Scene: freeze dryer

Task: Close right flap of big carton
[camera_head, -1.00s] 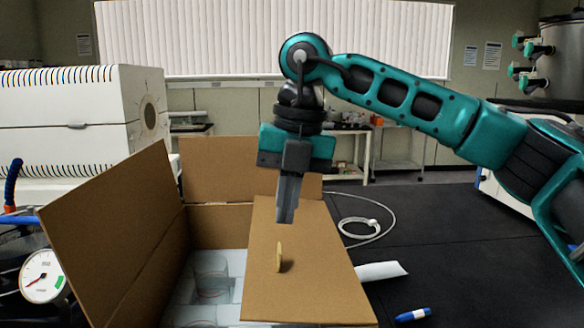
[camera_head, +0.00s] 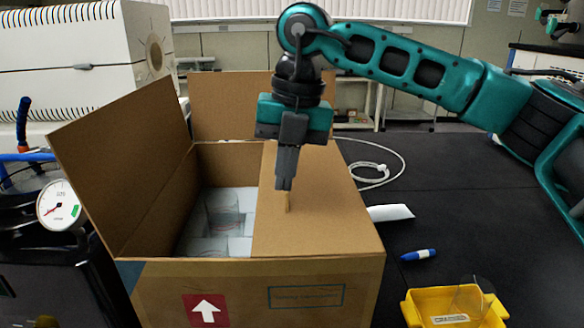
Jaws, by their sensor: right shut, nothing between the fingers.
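The big carton (camera_head: 250,290) stands open on the dark bench, with glassware (camera_head: 225,210) inside. Its right flap (camera_head: 320,215) lies folded inward, nearly flat over the right part of the opening. The left flap (camera_head: 125,160) stands up, tilted outward, and the far flap (camera_head: 235,105) stands upright. My left gripper is not in view.
A yellow tray (camera_head: 412,308) and a blue marker (camera_head: 418,255) lie right of the carton. A white sheet (camera_head: 390,213) and a coiled white cable (camera_head: 370,172) are behind them. A pressure gauge (camera_head: 58,205) and white machine (camera_head: 80,80) stand left. The bench at right is mostly clear.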

